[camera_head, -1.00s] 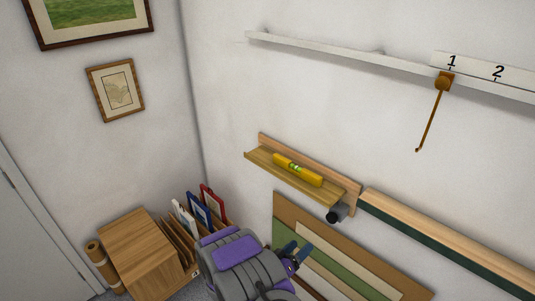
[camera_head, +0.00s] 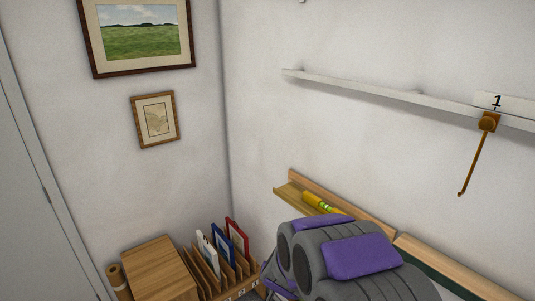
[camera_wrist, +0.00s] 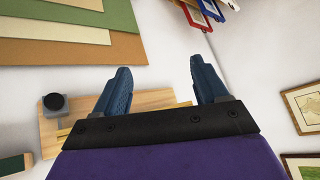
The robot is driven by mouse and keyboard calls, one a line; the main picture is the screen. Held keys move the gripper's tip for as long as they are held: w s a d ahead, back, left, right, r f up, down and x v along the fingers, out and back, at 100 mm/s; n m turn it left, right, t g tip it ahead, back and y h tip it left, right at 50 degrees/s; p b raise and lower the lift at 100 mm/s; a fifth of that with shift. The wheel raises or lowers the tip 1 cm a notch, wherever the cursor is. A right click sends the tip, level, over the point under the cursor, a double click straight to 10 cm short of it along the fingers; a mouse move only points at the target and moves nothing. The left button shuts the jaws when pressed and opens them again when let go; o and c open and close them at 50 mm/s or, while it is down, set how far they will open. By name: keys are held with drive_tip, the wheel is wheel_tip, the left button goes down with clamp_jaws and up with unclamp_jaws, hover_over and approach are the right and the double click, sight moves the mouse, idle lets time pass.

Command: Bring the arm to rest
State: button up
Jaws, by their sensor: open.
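My arm, grey with purple panels, fills the lower middle of the head view, and my gripper is hidden there. In the wrist view my gripper (camera_wrist: 160,92) shows two blue fingers spread wide apart with nothing between them. Behind the fingers is part of a wooden wall shelf (camera_wrist: 150,100), seen upside down. In the head view the same shelf (camera_head: 287,192) is partly covered by my arm, and a yellow level (camera_head: 318,203) lies on it.
A white rail (camera_head: 390,93) with a hanging brown hook (camera_head: 474,155) is on the right wall. A wooden cabinet (camera_head: 158,270) and a rack with upright frames (camera_head: 237,238) stand in the corner. A landscape print (camera_head: 140,35) and small map print (camera_head: 155,119) hang on the left wall.

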drive_tip(key=s+r+n+g+y+b, duration=0.1)
drive_tip(key=s+r+g, duration=0.1)
drive_tip(key=s+r, duration=0.35)
drive_tip(key=s+r+n+g+y, duration=0.1)
drive_tip(key=s+r+g+y, duration=0.1)
drive_tip(key=s, duration=0.7)
drive_tip(key=s+d+r+g+h+b, duration=0.1)
drive_tip(key=s+d, duration=0.4)
drive_tip(key=s, duration=0.8)
drive_tip(key=s+d+r+g+h, duration=0.2)
drive_tip(key=s+d+g, duration=0.2)
drive_tip(key=s, duration=0.8)
drive_tip(key=shift+s+d+r+n+g+b, duration=0.2)
drive_tip(key=shift+s+d+n+g+b, duration=0.15)
drive_tip(key=shift+d, duration=0.85)
